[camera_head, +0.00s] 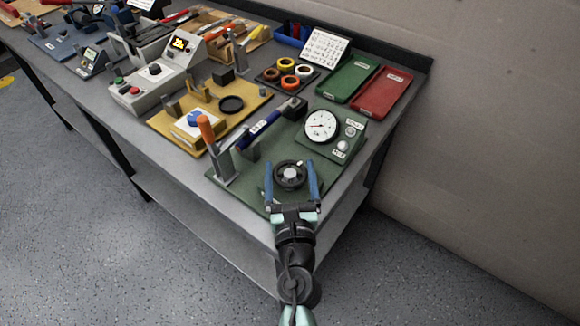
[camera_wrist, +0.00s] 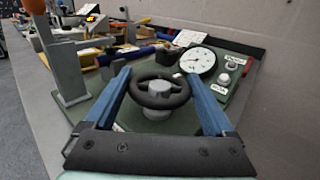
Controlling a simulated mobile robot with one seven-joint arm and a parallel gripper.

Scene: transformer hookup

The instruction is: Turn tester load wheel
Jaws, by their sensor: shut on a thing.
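The load wheel (camera_head: 291,175) is a dark round handwheel with a grey hub, at the front of the green tester base (camera_head: 240,178). My gripper (camera_head: 290,167) reaches it from the table's front edge, with one blue finger on each side of the rim. In the wrist view the wheel (camera_wrist: 159,91) sits between the two fingers of my gripper (camera_wrist: 158,74), which are shut on its rim. Behind it is the white dial gauge (camera_head: 321,126); its face also shows in the wrist view (camera_wrist: 198,60). The hub stands on a grey post.
An orange-handled clamp (camera_head: 213,150) stands left of the wheel, with a blue cylinder (camera_head: 258,130) beside it. Green (camera_head: 347,78) and red (camera_head: 382,92) trays lie behind the gauge. A yellow fixture board (camera_head: 180,135) is further left. The wall is close on the right.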

